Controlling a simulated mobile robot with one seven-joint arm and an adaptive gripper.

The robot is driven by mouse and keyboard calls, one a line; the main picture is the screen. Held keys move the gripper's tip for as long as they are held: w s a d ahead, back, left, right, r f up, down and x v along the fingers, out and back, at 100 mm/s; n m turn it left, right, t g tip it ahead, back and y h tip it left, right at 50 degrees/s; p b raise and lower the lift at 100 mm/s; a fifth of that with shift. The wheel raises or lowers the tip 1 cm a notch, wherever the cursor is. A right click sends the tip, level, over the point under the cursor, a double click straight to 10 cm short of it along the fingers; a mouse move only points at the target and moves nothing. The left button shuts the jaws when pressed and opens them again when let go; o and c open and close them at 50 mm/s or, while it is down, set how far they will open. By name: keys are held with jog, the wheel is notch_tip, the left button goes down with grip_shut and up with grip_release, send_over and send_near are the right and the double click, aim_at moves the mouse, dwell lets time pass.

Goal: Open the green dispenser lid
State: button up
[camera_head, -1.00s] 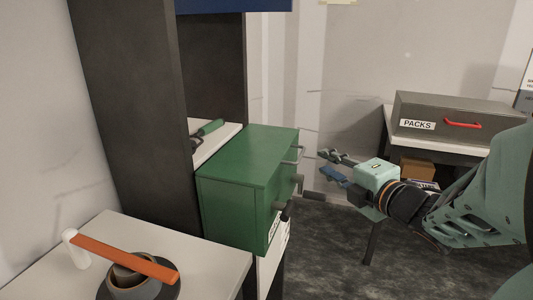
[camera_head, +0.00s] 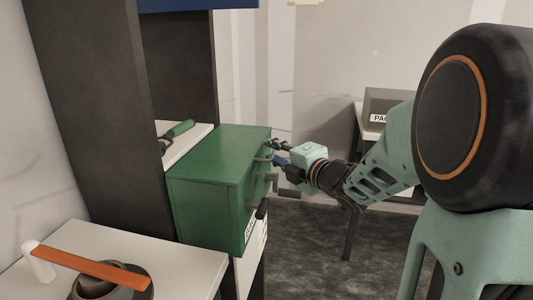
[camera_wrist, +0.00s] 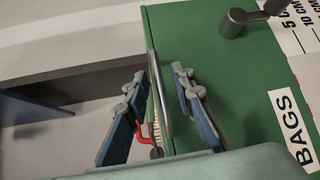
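The green dispenser (camera_head: 207,160) is a box with a flat green top at the left of the head view, and its green face also shows in the wrist view (camera_wrist: 205,65). A grey metal bar handle (camera_wrist: 160,95) is on its front. My gripper (camera_head: 273,152) is at the dispenser's front, near the top edge. In the wrist view my gripper (camera_wrist: 158,92) is open, with one blue-and-grey finger on each side of the bar. I cannot tell whether either finger touches it. The lid looks closed.
A grey knob-ended lever (camera_wrist: 234,22) sticks out from the dispenser beside a BAGS label (camera_wrist: 294,130). A dark upright panel (camera_head: 95,110) stands behind. An orange strip (camera_head: 82,267) lies at front left. A grey box (camera_head: 388,106) stands at back right.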

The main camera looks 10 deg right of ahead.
jog(key=shift+c, duration=0.3)
grip_shut()
